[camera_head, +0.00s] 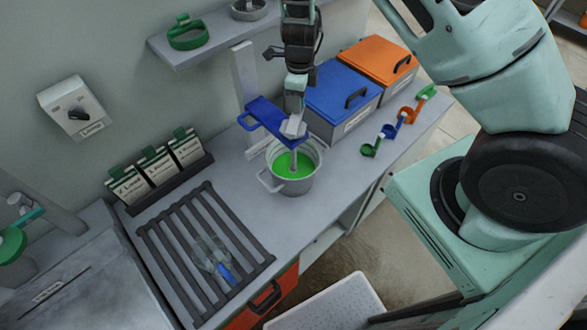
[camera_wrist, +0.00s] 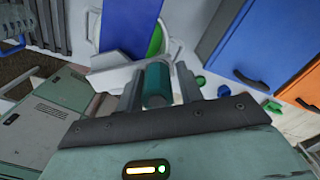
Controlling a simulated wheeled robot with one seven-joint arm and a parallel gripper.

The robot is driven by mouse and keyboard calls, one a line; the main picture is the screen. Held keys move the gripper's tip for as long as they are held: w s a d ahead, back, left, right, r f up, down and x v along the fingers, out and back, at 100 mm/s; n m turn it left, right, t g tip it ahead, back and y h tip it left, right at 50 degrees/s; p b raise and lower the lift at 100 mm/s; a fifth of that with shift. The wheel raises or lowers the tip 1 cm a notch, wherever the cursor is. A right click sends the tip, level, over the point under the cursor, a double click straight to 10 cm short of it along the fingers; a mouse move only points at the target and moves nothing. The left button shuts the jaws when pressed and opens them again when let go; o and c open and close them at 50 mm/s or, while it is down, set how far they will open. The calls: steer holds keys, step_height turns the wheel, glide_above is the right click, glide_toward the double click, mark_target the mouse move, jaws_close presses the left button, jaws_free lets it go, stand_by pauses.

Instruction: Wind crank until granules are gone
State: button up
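A grey metal pot (camera_head: 299,187) stands on the bench with bright green liquid (camera_head: 286,165) inside. A blue arm (camera_head: 266,119) on a pale upright post reaches over it, and a grey stirrer shaft (camera_head: 293,157) goes down into the liquid. A pale grey crank (camera_head: 293,128) sits on top. In the wrist view the crank's teal handle (camera_wrist: 157,85) stands between the two fingers of my gripper (camera_wrist: 160,88), which look closed on it. In the head view my gripper (camera_head: 295,100) is above the crank and hides the handle. I cannot make out granules in the liquid.
A blue-lidded bin (camera_head: 342,92) and an orange-lidded bin (camera_head: 378,62) stand right of the pot. Small coloured scoops (camera_head: 390,131) lie along the bench's right edge. A slatted rack (camera_head: 200,240) holds a clear, blue-handled vessel. A dial box (camera_head: 75,108) is on the wall.

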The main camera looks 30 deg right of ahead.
steer(key=shift+o, duration=0.6)
steer(key=shift+s+a+r, duration=0.2)
steer(key=shift+s+a, duration=0.05)
steer(key=shift+w+d+r, duration=0.1)
steer(key=shift+r, duration=1.55)
steer(key=shift+w+d+r, duration=0.1)
steer(key=shift+r, duration=1.5)
steer(key=s+d+r+n+t, duration=0.25)
steer(key=s+r+n, duration=1.3)
steer(key=n, duration=1.05)
steer(key=s+a+f+n+g+b, duration=0.1)
steer(key=s+a+f+n+b, duration=0.3)
steer(key=s+a+f+b, duration=0.3)
steer(key=s+a+f+n+g+b, duration=0.1)
steer(key=s+a+f+n+b, duration=0.3)
steer(key=s+a+f+b, duration=0.3)
steer(key=a+f+b, duration=0.4)
steer(key=f+b, duration=0.2)
steer(key=b, duration=0.1)
steer(key=shift+a+f+y, duration=0.15)
steer(key=shift+a+y, duration=0.15)
steer(key=shift+a, duration=0.05)
